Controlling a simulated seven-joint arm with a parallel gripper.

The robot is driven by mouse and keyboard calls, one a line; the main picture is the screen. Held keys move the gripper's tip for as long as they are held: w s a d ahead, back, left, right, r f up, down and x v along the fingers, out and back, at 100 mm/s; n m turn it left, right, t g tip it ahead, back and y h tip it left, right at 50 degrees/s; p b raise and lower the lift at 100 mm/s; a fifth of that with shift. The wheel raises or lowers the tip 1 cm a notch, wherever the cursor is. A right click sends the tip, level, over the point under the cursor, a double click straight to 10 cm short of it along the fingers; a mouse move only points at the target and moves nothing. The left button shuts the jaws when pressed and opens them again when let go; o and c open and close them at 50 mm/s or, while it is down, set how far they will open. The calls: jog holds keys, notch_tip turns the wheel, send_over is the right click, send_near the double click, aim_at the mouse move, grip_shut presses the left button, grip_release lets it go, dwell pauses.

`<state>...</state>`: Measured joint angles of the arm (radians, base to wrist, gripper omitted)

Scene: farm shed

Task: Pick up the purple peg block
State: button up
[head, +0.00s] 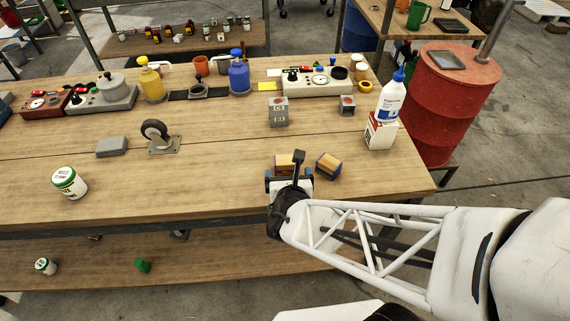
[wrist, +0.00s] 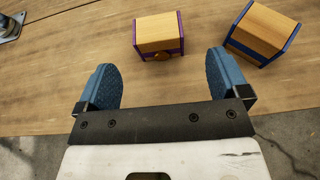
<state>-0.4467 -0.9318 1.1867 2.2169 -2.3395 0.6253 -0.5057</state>
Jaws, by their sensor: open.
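The purple peg block (wrist: 158,35) is a small wooden block with purple edges and a round wooden peg on its near side. In the wrist view it lies on the table just beyond my open gripper (wrist: 165,85), roughly in line with the gap between the blue fingertips. In the head view the block (head: 284,161) is partly hidden behind my gripper (head: 289,182). The gripper is empty, and the block is outside the fingers.
A similar block with blue edges (wrist: 263,33) sits close on the right, also in the head view (head: 328,166). A caster wheel (head: 156,132) and grey block (head: 111,146) stand left. A white bottle (head: 390,98) and box (head: 380,131) stand right. The table's front edge is near my gripper.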

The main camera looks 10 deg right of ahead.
aim_at(286, 165)
jog(key=shift+w, duration=0.15)
jog(key=shift+x, duration=1.2)
jog(key=shift+x, duration=2.55)
jog(key=shift+a, duration=0.1)
jog(key=shift+c, duration=0.2)
jog(key=c, duration=1)
jog(key=shift+r, duration=0.1)
